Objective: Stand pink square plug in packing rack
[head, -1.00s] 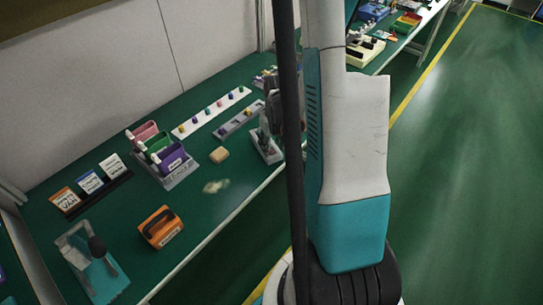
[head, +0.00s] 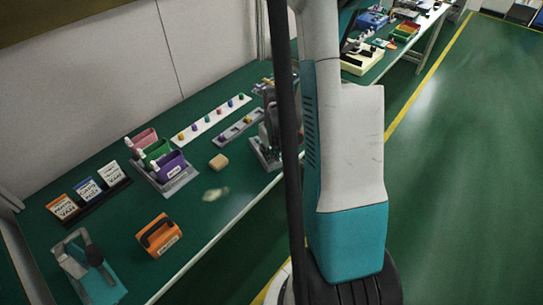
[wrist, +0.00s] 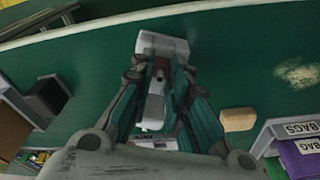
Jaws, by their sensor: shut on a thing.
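My gripper (wrist: 160,75) points down over the green bench in the wrist view, its fingers closed around a small dull-reddish piece (wrist: 160,66), which I take to be the pink square plug; its shape is mostly hidden. A pale grey and white fixture (wrist: 162,44) lies beneath and beyond the fingertips. In the head view my gripper (head: 272,122) is half hidden by my own column and arm. A grey strip (head: 238,128) with a few coloured pieces lies just left of it, perhaps the packing rack; I cannot tell for sure.
A white strip (head: 212,118) with several coloured plugs lies behind. A wooden-looking block (head: 219,162), a grey tray (head: 181,184) with pink, green and purple bins, and an orange carrier (head: 158,235) stand to the left. A pale stain (head: 216,194) marks the clear bench front.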

